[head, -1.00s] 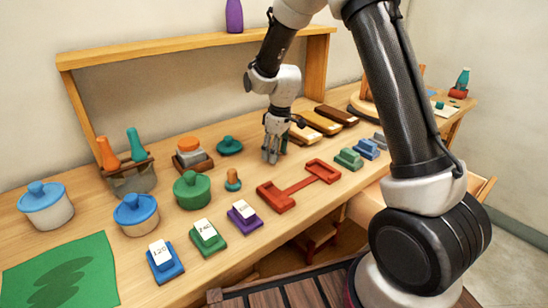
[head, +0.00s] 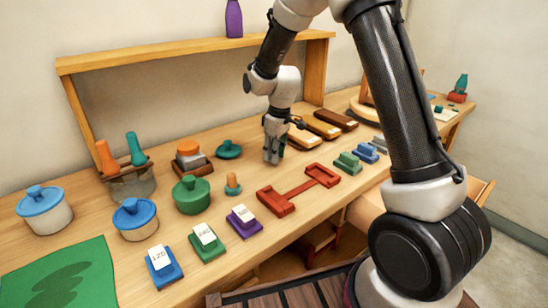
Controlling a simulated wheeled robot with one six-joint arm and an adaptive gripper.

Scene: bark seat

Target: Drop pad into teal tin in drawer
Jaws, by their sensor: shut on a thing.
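My gripper (head: 272,160) points down over the middle of the bench, just left of the row of wooden blocks. Its fingers are shut on a small greyish thing at the bench top, which I take for the pad; the fingers hide most of it. A pale wooden drawer (head: 481,192) stands pulled out from the bench front at the right. My arm covers much of the drawer, and its inside does not show. I see no teal tin. A teal lid (head: 229,149) lies on the bench left of my gripper.
A red holder (head: 297,190) lies in front of my gripper. Labelled blocks, among them a purple one (head: 243,222), stand near the front edge. A green pot (head: 191,195) and blue-lidded jars (head: 135,218) are at left. A wooden shelf (head: 200,42) stands behind.

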